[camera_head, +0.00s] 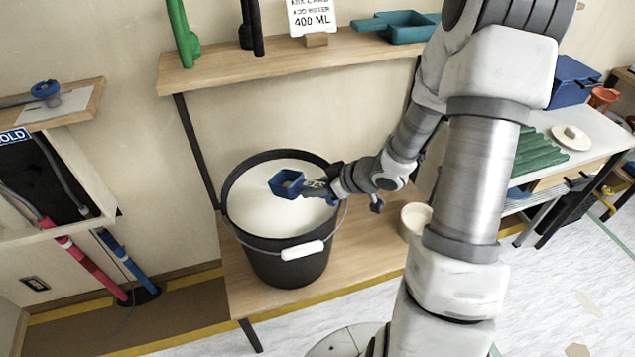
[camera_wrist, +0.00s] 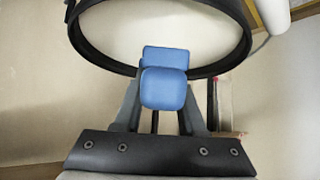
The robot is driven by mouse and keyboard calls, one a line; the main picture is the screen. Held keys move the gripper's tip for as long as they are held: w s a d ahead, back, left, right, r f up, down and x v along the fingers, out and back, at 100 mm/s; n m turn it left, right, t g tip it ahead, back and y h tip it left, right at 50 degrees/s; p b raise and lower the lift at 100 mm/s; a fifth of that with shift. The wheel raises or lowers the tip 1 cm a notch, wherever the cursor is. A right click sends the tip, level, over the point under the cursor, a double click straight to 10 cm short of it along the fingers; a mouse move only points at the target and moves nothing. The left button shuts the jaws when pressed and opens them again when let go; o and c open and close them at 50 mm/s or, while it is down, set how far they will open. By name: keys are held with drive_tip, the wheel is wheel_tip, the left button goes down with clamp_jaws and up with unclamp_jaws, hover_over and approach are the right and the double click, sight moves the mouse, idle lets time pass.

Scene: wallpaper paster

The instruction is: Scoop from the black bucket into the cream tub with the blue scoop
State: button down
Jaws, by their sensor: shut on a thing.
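The black bucket (camera_head: 277,257) stands on the low wooden shelf, with white contents inside and its white-gripped handle hanging at the front. My gripper (camera_head: 318,187) is shut on the blue scoop (camera_head: 287,183), which is over the bucket's opening. In the wrist view the blue scoop (camera_wrist: 165,80) sits between my fingers, in front of the bucket's black rim (camera_wrist: 235,62). I cannot tell whether the scoop touches the white contents or holds any. The cream tub (camera_head: 413,220) stands on the same shelf to the right of the bucket, partly behind my arm.
An upper wooden shelf (camera_head: 250,68) above the bucket holds green tools, a sign (camera_head: 312,18) and a teal scoop (camera_head: 400,27). A table (camera_head: 590,135) with a blue bin (camera_head: 572,82) is at the right. Pink and blue rolls (camera_head: 92,268) lean at the left.

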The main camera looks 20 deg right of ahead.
drive_tip(key=shift+w+a+f+b, duration=0.2)
drive_tip(key=shift+w+f+b, duration=0.1)
drive_tip(key=shift+f+b, duration=0.5)
drive_tip(key=shift+w+a+f+b, duration=0.3)
drive_tip(key=shift+f+b, duration=0.2)
drive_tip(key=shift+f, duration=0.5)
drive_tip(key=shift+w+a+f+b, duration=0.15)
drive_tip(key=shift+w+f+b, duration=0.15)
drive_tip(key=shift+f+b, duration=0.5)
drive_tip(key=shift+f, duration=0.1)
drive_tip(key=shift+t+y, duration=0.3)
drive_tip(key=shift+t, duration=0.1)
drive_tip(key=r+p, duration=0.3)
drive_tip(key=r, duration=0.1)
drive_tip(key=shift+s+d+r, duration=0.1)
drive_tip(key=shift+s+d, duration=0.15)
drive_tip(key=shift+s, duration=0.05)
drive_tip(key=shift+f+b, duration=0.25)
drive_tip(key=shift+b, duration=0.1)
drive_tip(key=t+b, duration=0.1)
drive_tip(key=t+y+b, duration=0.1)
drive_tip(key=b, duration=0.1)
drive_tip(key=shift+s+d+r+y, duration=0.3)
drive_tip(key=shift+s+d, duration=0.05)
drive_tip(key=shift+s, duration=0.05)
wheel_tip(320, 180, up, 4)
drive_tip(key=p, duration=0.4)
drive_tip(key=shift+a, duration=0.1)
